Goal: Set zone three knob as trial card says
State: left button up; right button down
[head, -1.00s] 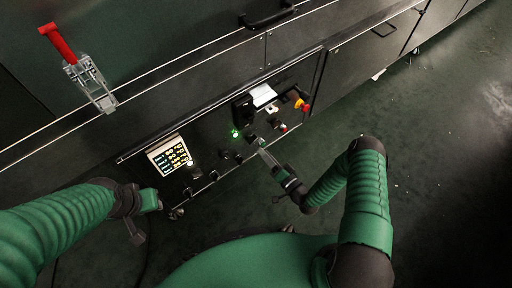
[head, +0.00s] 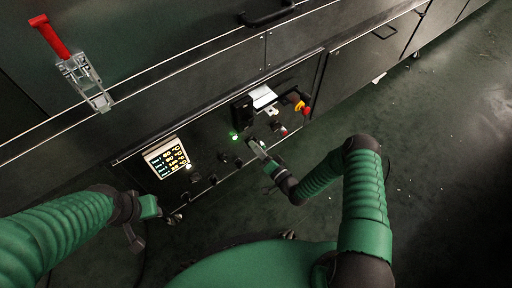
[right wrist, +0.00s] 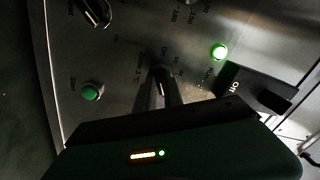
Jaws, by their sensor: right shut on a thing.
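The control panel (head: 205,150) runs along the machine's lower front, with a row of small dark knobs, one of them a knob (head: 212,179) below the display. My right gripper (head: 256,148) is at the panel, right of the lit green lamp (head: 235,136).
A red and yellow emergency stop (head: 300,105) is at the right end. A green button (right wrist: 91,92) and another dark knob (right wrist: 96,12) flank the gripped knob. A red-handled clamp (head: 75,65) is upper left.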

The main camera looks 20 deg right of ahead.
jog(key=shift+f+n, duration=0.1)
jog(key=shift+n, duration=0.2)
jog(key=shift+s+f+n+p, duration=0.1)
jog(key=shift+n+p, duration=3.25)
jog(key=shift+n, duration=4.25)
jog(key=c, duration=1.6)
grip_release()
jog(key=shift+o, duration=0.7)
